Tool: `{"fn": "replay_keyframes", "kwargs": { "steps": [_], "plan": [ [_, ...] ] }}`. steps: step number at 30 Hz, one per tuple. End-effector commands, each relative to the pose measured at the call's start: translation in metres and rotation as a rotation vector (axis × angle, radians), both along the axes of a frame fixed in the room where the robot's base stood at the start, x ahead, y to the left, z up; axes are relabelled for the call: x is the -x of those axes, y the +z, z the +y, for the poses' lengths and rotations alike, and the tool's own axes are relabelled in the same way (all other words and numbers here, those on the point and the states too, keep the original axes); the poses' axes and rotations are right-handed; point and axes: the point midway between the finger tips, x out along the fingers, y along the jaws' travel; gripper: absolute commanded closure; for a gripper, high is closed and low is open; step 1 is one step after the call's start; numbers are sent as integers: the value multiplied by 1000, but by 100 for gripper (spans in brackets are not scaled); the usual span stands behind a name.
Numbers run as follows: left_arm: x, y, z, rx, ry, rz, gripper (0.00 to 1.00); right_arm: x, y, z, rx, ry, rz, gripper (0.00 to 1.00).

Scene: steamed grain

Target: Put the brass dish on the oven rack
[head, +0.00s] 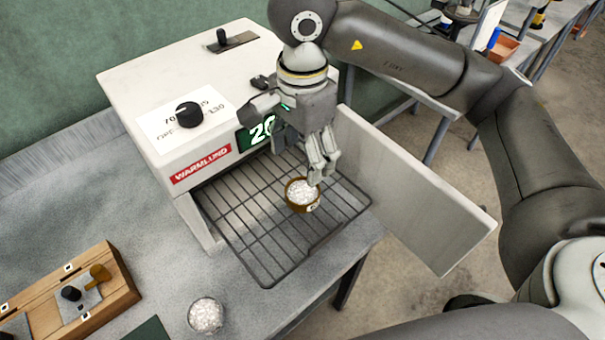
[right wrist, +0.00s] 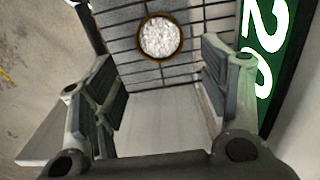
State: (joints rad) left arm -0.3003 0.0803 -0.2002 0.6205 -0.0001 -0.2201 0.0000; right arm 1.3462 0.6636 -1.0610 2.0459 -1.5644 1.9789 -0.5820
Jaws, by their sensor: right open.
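The brass dish (head: 303,196), filled with white grain, sits upright on the oven rack (head: 252,235), which is pulled out of the white oven (head: 200,85). In the right wrist view the dish (right wrist: 160,38) shows as a round brown rim around white grain, on the dark bars of the rack (right wrist: 195,14). My right gripper (head: 318,180) is at the dish's upper right edge in the head view. In the right wrist view its fingers (right wrist: 158,95) are spread wide, with nothing between them and the dish beyond the tips. My left gripper is not in view.
The oven door (head: 415,190) stands open to the right of the rack. A glass bowl of white grain (head: 205,316) stands on the grey table (head: 165,230).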

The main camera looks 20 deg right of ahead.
Motion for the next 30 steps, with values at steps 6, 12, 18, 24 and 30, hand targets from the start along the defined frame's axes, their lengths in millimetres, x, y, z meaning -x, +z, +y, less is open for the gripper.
{"fn": "replay_keyframes", "kwargs": {
  "steps": [6, 12, 18, 24, 30],
  "plan": [
    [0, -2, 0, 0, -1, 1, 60, 0, 22, 0, 1, -1, 0, 32],
    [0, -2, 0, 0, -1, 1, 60, 0, 26, 0, 1, -1, 2, 32],
    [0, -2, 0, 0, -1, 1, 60, 0, 25, 0, 1, 0, 2, 32],
    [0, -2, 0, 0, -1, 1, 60, 0, 25, 0, 1, 0, 2, 32],
    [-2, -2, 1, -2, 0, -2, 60, 0, 25, 0, 1, -1, 2, 32]
  ]
}}
